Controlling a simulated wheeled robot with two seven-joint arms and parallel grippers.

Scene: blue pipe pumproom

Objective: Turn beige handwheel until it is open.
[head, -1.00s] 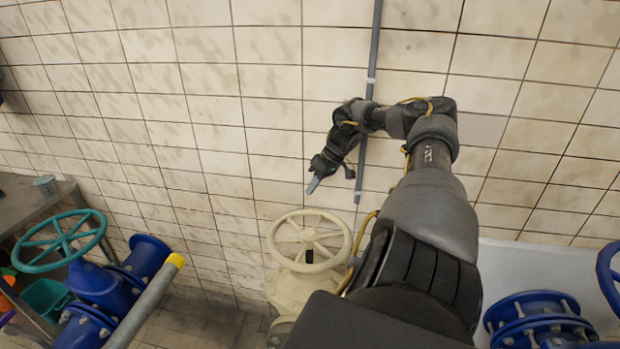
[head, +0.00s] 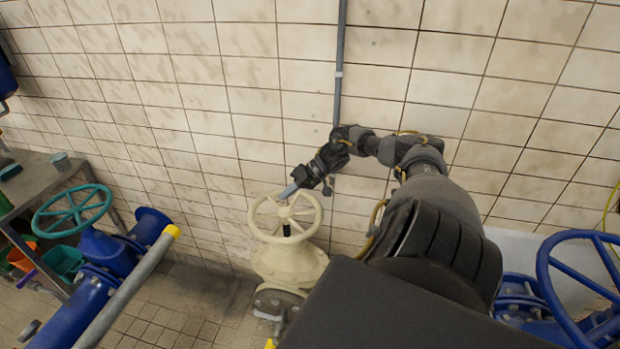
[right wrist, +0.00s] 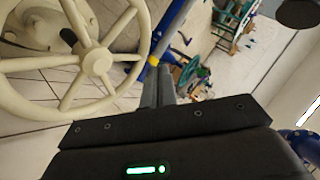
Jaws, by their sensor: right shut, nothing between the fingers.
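The beige handwheel (head: 285,212) sits on a beige valve body (head: 288,262) in the middle of the head view. It also fills the left of the right wrist view (right wrist: 97,62), with its rim, spokes and hub showing. My right gripper (head: 287,193) is at the far edge of the wheel's rim, its grey fingers shut and empty. In the right wrist view the fingers (right wrist: 159,82) lie together just beyond the outer side of the rim. I cannot tell whether they touch it. My left gripper is not in view.
A teal handwheel (head: 72,212) on blue pipework stands at the left, near a metal bench (head: 45,180). A grey pipe with a yellow end (head: 135,285) slants between. A blue handwheel (head: 585,290) is at the right. A tiled wall with a vertical conduit (head: 339,70) stands behind.

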